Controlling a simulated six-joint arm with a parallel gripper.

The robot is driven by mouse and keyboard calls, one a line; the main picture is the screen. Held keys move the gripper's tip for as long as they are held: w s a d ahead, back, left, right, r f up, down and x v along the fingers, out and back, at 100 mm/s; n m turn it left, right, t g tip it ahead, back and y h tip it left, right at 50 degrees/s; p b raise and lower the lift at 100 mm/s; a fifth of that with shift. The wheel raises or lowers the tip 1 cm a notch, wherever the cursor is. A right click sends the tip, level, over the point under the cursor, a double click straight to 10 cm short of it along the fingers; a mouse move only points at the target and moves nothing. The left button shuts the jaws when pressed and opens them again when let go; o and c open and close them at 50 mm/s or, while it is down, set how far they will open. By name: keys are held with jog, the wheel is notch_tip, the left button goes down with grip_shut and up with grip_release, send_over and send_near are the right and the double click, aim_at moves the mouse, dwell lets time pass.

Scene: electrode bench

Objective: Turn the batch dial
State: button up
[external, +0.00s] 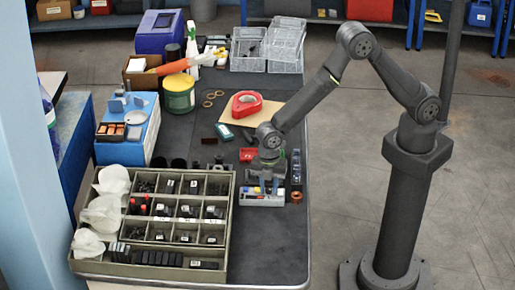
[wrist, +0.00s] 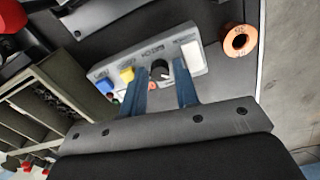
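The batch dial is probably the black round knob with a white pointer mark (wrist: 160,70) on a light grey control box (wrist: 211,62); its label is too small to read. The box also shows in the external view (external: 250,201), at the bench's right side under my gripper. My gripper (wrist: 162,68) has two blue fingers, apart, with the knob showing between their tips. In the external view my gripper (external: 268,184) points down just over the box. I cannot tell whether the fingers touch the knob. The lower part of the box is hidden by the fingers.
The box carries a blue button (wrist: 104,86) and a yellow button (wrist: 127,75). A copper-coloured ring (wrist: 240,40) lies to its right. A compartmented tray (external: 231,240) stands left of the box. The bench in front is clear.

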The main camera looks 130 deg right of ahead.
jog(key=shift+c, duration=0.5)
grip_shut()
jog(key=shift+m, duration=0.3)
jog(key=m, duration=0.3)
jog(key=shift+m, duration=2)
jog(key=shift+o, duration=0.5)
grip_release()
